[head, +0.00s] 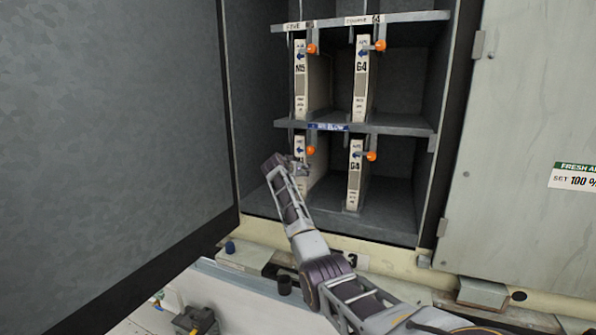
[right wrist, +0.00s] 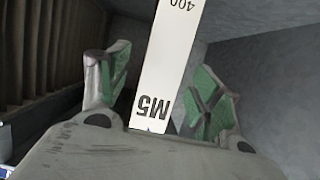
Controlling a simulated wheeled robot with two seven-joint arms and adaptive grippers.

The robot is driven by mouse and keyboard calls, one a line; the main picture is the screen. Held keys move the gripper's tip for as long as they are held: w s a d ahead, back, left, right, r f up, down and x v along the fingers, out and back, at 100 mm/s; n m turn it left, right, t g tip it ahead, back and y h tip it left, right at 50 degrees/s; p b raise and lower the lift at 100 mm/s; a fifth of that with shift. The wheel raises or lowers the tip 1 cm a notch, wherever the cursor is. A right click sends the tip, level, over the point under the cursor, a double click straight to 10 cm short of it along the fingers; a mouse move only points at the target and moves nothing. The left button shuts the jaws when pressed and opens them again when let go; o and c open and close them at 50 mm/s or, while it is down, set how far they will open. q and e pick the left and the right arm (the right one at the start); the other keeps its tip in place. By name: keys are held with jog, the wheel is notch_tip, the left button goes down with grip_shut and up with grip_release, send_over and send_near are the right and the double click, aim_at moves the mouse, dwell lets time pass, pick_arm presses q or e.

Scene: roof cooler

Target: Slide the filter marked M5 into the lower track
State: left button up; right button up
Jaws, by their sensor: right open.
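The cabinet has an upper track and a lower track behind an open door. In the head view, a narrow filter (head: 300,152) stands in the lower left slot, partly hidden by my right gripper (head: 292,166). In the right wrist view, a white filter edge marked M5 (right wrist: 165,65) lies between the two green-padded fingers of my right gripper (right wrist: 165,95), which are open with gaps on both sides. Another M5 filter (head: 300,85) stands in the upper left slot. My left gripper is out of view.
G4 filters stand upper right (head: 361,85) and lower right (head: 355,180). Orange knobs (head: 381,45) sit by the filter tops. The middle shelf (head: 400,124) lies above the lower slots. The open door (head: 110,120) is at left, a closed panel (head: 530,120) at right.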

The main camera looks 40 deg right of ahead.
jog(key=shift+s+a+f, duration=0.1)
jog(key=shift+s+a, duration=0.1)
jog(key=shift+a, duration=0.2)
jog(key=shift+d, duration=0.1)
dwell(0.4)
jog(key=shift+x, duration=1.85)
jog(key=shift+a, duration=0.25)
jog(key=shift+x, duration=1.75)
dwell(0.4)
jog(key=shift+w+d, duration=0.15)
jog(key=shift+d, duration=0.05)
